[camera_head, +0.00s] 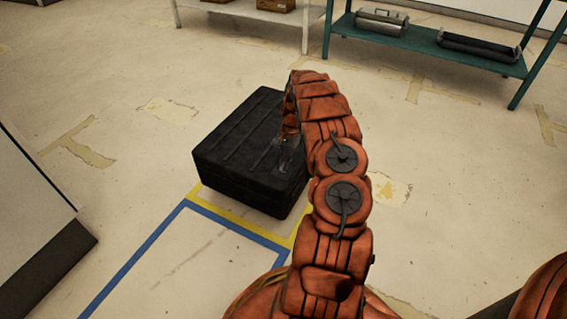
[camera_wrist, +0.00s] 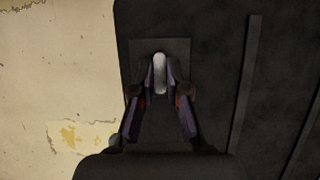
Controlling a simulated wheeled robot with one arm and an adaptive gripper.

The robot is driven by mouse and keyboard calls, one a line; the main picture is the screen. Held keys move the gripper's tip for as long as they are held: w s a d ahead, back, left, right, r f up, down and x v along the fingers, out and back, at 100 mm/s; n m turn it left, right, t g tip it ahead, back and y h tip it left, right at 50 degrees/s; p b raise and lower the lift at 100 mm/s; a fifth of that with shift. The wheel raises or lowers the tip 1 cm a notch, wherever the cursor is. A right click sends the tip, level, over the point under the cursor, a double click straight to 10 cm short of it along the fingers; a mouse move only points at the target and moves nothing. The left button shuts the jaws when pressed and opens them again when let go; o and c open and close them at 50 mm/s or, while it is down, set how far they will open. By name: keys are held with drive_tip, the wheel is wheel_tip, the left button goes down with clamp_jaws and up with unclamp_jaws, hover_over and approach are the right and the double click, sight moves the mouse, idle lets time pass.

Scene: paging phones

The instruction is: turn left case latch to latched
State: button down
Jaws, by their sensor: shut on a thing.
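A black ribbed case (camera_head: 235,145) lies flat on the floor. In the wrist view, the case top (camera_wrist: 215,60) fills the middle and right. A light grey latch (camera_wrist: 159,68) sits on a dark plate (camera_wrist: 180,47) near the left edge of the case. My gripper (camera_wrist: 160,84) has its two fingers on either side of the latch, shut on it. The latch lies lengthwise up the picture. In the head view, my gripper (camera_head: 288,150) is over the right part of the case, and my arm hides the latch and that side.
Blue tape (camera_head: 140,255) and yellow tape (camera_head: 240,222) mark the floor in front of the case. A green shelf (camera_head: 425,45) with metal items and a white shelf (camera_head: 250,12) with brown boxes stand behind. A white-sided unit (camera_head: 30,205) is at left. Open floor surrounds the case.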

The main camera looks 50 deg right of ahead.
drive_tip(key=shift+r+p, duration=0.1)
drive_tip(key=shift+p, duration=0.3)
drive_tip(key=shift+w+a+r+n+g+p, duration=0.15)
drive_tip(key=shift+n+g+p, duration=0.25)
drive_tip(key=shift+n+p, duration=0.65)
drive_tip(key=shift+n+g+p, duration=0.4)
drive_tip(key=shift+n+p, duration=0.35)
drive_tip(key=shift+p, duration=0.1)
drive_tip(key=n+h+p, duration=0.1)
drive_tip(key=n, duration=0.1)
drive_tip(key=n+g+p, duration=0.1)
drive_tip(key=n+p, duration=0.1)
drive_tip(key=shift+n+h, duration=0.3)
drive_tip(key=shift+h, duration=0.1)
drive_tip(key=n+h+p, duration=0.1)
drive_tip(key=n, duration=0.1)
drive_tip(key=n+h+p, duration=0.1)
drive_tip(key=n+p, duration=0.1)
drive_tip(key=n, duration=0.1)
drive_tip(key=shift+a+g, duration=0.15)
drive_tip(key=shift+g, duration=0.25)
drive_tip(key=shift+f+n+h+p, duration=0.1)
drive_tip(key=shift+n+h+p, duration=0.35)
drive_tip(key=shift+n, duration=0.65)
drive_tip(key=shift+f+n+h+p, duration=0.1)
drive_tip(key=shift+n+h+p, duration=0.35)
drive_tip(key=shift+n, duration=0.95)
drive_tip(key=c, duration=1.2)
unclamp_jaws()
